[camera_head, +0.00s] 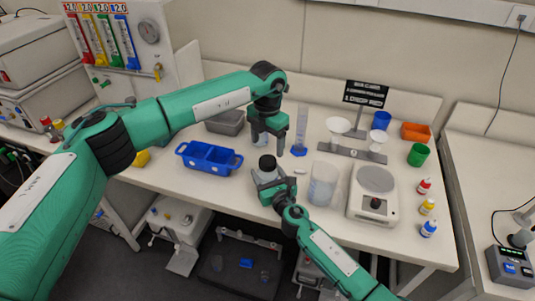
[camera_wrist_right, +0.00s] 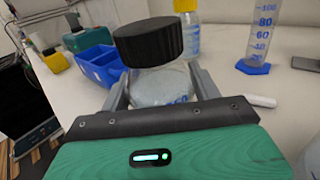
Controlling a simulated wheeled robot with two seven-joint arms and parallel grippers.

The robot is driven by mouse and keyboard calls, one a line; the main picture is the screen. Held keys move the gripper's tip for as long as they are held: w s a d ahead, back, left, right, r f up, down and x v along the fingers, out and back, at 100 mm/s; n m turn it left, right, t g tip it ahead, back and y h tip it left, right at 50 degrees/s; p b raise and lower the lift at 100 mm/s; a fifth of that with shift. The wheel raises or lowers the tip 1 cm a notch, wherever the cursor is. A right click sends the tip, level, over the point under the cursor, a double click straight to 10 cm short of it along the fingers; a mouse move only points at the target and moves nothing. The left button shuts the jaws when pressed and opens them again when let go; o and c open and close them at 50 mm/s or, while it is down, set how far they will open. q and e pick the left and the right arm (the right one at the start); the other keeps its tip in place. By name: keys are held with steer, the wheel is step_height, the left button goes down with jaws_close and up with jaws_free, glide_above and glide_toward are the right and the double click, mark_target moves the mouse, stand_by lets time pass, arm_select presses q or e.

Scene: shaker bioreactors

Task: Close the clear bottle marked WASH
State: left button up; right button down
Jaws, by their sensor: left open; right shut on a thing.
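A clear bottle (camera_wrist_right: 160,85) with blue markings stands between the fingers of my right gripper (camera_wrist_right: 160,98), which is shut on its body; it also shows in the head view (camera_head: 264,179). A black ribbed cap (camera_wrist_right: 147,41) is at the bottle's mouth, slightly tilted in the wrist view; it also shows in the head view (camera_head: 267,163). I cannot tell whether it is screwed down. No WASH lettering is readable. My left gripper (camera_head: 269,141) is open, pointing down behind and above the capped bottle, apart from it.
A yellow-capped bottle (camera_wrist_right: 192,38) stands behind. A blue divided tray (camera_head: 209,171) is at the left, a blue-based measuring cylinder (camera_head: 300,135) behind right. A beaker (camera_head: 323,184) and a balance (camera_head: 372,207) stand to the right. A small white bar (camera_wrist_right: 262,101) lies beside the gripper.

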arm_select(q)
step_height(320, 180, up, 5)
steer(key=shift+r, duration=0.1)
stand_by(0.3)
arm_select(e)
steer(key=shift+c, duration=1.3)
jaws_free()
arm_select(q)
steer(key=shift+f+b, duration=0.5)
steer(key=shift+f, duration=0.05)
arm_select(e)
steer(key=v, duration=1.3)
steer(key=shift+s+d, duration=0.2)
steer(key=shift+s, duration=0.15)
